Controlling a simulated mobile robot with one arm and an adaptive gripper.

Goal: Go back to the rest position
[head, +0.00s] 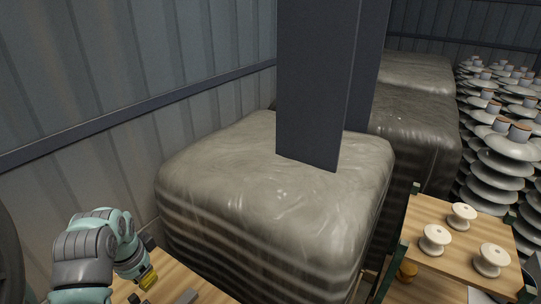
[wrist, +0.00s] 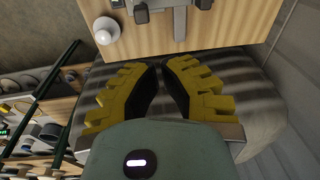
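My gripper (wrist: 162,68) has yellow, stepped fingers with dark inner pads. In the wrist view the fingertips stand a little apart with nothing between them. In the head view my gripper (head: 148,277) is at the lower left, low over a wooden surface (head: 172,274). My arm is bent, and the bottom edge cuts off part of it.
A wooden stand (head: 455,240) with white spools (head: 435,239) is at the right. Insulator stacks (head: 505,165) stand behind it. A corrugated wall (head: 110,65) closes the left.

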